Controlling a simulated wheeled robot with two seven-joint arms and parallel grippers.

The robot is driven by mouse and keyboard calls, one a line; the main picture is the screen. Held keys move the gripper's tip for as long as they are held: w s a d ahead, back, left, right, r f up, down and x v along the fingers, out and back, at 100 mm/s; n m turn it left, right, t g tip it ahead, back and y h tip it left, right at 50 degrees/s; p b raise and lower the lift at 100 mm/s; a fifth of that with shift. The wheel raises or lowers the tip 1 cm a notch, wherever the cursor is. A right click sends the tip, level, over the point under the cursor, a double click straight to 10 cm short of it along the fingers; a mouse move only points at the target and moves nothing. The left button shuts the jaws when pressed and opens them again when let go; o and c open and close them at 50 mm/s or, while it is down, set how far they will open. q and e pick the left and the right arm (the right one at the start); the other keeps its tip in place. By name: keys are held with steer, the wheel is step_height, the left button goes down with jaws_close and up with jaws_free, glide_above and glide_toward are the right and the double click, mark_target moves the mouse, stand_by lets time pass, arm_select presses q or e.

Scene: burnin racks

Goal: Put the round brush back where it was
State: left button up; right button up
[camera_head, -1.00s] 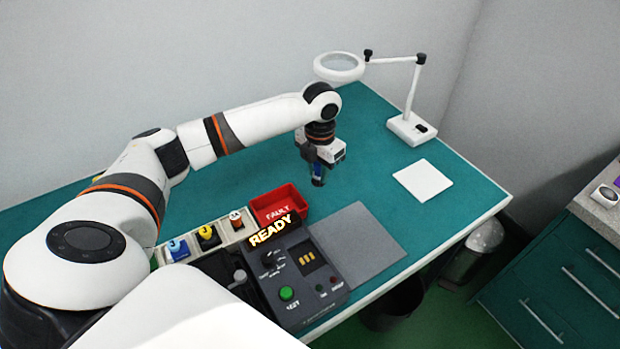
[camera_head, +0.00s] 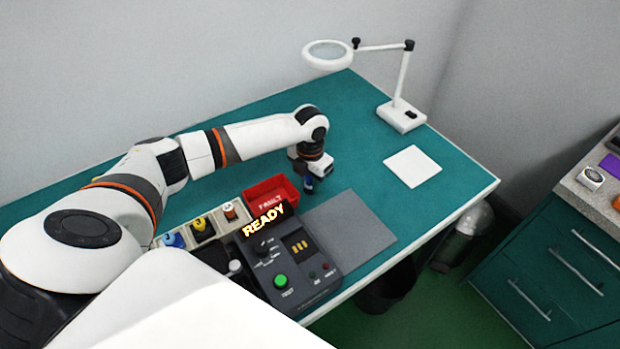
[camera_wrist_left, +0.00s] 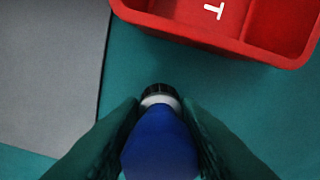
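My left gripper (camera_head: 308,178) is over the teal bench, close to the right side of the red FAULT bin (camera_head: 262,205). It is shut on a blue thing with a pale collar and a dark round end, which I take to be the round brush (camera_wrist_left: 160,148). In the left wrist view the gripper fingers (camera_wrist_left: 160,104) press on both sides of its blue body. The red bin (camera_wrist_left: 200,35) lies just beyond the brush there, apart from it. My right gripper is not in view.
A black test box (camera_head: 285,265) reading READY stands in front, next to a rack (camera_head: 187,232) with coloured, numbered pieces. A grey mat (camera_head: 350,235), a white pad (camera_head: 412,166) and a magnifier lamp (camera_head: 402,115) are to the right. The teal bench between mat and pad is clear.

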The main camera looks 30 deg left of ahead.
arm_select(q)
steer(key=o, duration=0.3)
steer(key=shift+o, duration=0.2)
steer(key=shift+r, duration=0.15)
step_height(320, 180, up, 11)
steer(key=shift+r+b, duration=0.1)
steer(key=shift+b, duration=1.05)
steer(key=shift+r, duration=0.45)
